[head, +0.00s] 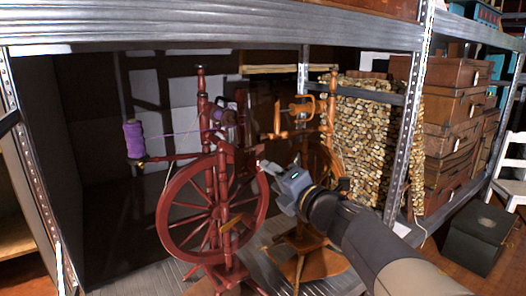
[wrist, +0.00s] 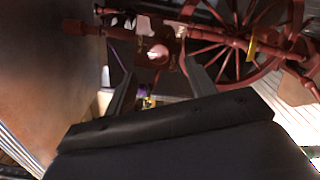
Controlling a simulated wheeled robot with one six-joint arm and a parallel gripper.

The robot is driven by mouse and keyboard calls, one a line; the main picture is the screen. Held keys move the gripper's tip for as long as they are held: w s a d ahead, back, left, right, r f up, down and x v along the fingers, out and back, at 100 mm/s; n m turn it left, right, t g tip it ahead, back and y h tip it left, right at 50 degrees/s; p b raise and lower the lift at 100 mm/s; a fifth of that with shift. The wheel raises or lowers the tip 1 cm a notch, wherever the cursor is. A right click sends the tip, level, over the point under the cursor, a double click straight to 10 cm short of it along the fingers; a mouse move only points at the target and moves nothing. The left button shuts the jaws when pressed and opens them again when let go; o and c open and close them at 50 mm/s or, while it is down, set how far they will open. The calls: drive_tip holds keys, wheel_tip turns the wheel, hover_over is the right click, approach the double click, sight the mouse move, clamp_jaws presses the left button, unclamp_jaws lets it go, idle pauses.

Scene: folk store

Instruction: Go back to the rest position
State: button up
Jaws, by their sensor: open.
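My gripper (head: 275,178) reaches in from the lower right in the head view, close to the right side of a red spinning wheel (head: 167,213). In the wrist view its two fingers (wrist: 160,92) are spread apart with nothing held between them. The red spinning wheel (wrist: 235,40) also shows there, beyond the fingers, with its spokes at the upper right. I cannot tell whether the gripper touches it. My arm hides part of the shelf floor and the foot of the brown spinning wheel.
A brown spinning wheel (head: 310,262) stands just behind my gripper. A purple yarn spool (head: 134,138) sits on the red wheel's left. A metal shelf beam (head: 220,24) runs overhead, and a post (head: 405,140) stands right. Suitcases (head: 450,125) and a dark box (head: 480,238) are further right.

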sight(258, 166)
drive_tip(key=b+x, duration=0.1)
drive_tip(key=x, duration=0.7)
drive_tip(key=shift+s+a, duration=0.1)
drive_tip(key=shift+r+m+p, duration=0.25)
drive_tip(key=shift+m+p, duration=0.35)
drive_tip(key=shift+p, duration=0.05)
drive_tip(key=shift+m+p, duration=0.35)
drive_tip(key=shift+m, duration=0.25)
drive_tip(key=m+p, duration=0.2)
drive_tip(key=m, duration=0.1)
drive_tip(key=shift+m, duration=0.3)
drive_tip(key=m+p, duration=0.3)
drive_tip(key=m, duration=0.1)
drive_tip(key=shift+r+m, duration=0.1)
drive_tip(key=shift+m, duration=0.2)
drive_tip(key=m+p, duration=0.5)
drive_tip(key=m, duration=0.1)
drive_tip(key=shift+m, duration=0.3)
drive_tip(key=m+p, duration=0.3)
drive_tip(key=shift+m, duration=0.3)
drive_tip(key=shift+f+m+p, duration=0.2)
drive_tip(key=shift+m+p, duration=0.4)
drive_tip(key=shift+m, duration=0.1)
